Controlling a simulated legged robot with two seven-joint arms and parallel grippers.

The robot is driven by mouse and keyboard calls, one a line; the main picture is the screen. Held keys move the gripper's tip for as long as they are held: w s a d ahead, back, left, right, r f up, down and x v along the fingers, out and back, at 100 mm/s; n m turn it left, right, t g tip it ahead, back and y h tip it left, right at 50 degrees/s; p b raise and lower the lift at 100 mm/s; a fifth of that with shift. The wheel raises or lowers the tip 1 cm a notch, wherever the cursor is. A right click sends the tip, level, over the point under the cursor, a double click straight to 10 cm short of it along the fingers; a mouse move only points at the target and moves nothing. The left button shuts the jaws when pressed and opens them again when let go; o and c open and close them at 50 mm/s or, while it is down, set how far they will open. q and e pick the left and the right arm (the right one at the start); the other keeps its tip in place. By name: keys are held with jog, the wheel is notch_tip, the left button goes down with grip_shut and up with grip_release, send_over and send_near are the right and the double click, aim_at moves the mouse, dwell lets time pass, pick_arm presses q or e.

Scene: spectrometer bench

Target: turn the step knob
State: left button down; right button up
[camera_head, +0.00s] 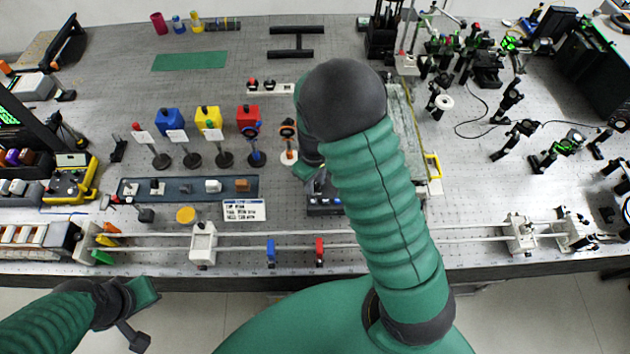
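My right arm reaches in from the bottom centre over the bench. Its dark wrist covers much of my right gripper (316,176), of which only a small dark and green part shows. That part is just above a small dark control box (325,206) near the middle of the bench. I cannot make out a step knob on this box; the arm and gripper hide part of it. Whether the gripper touches anything is unclear. My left gripper (143,312) hangs off the bench's front edge at the lower left, away from the box. Its finger opening is unclear.
A long rail with a white carriage (202,244), a blue clip (271,253) and a red clip (320,251) runs along the front edge. Filter holders stand behind. Optics crowd the right.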

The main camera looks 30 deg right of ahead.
grip_shut()
jog(key=shift+s+d+f, duration=0.1)
jog(key=shift+s+d, duration=0.05)
jog(key=shift+d, duration=0.3)
jog(key=shift+a, duration=0.35)
jog(key=shift+s+d, duration=0.1)
jog(key=shift+d, duration=0.1)
jog(key=shift+a, duration=0.1)
jog(key=shift+o, duration=2.1)
grip_release()
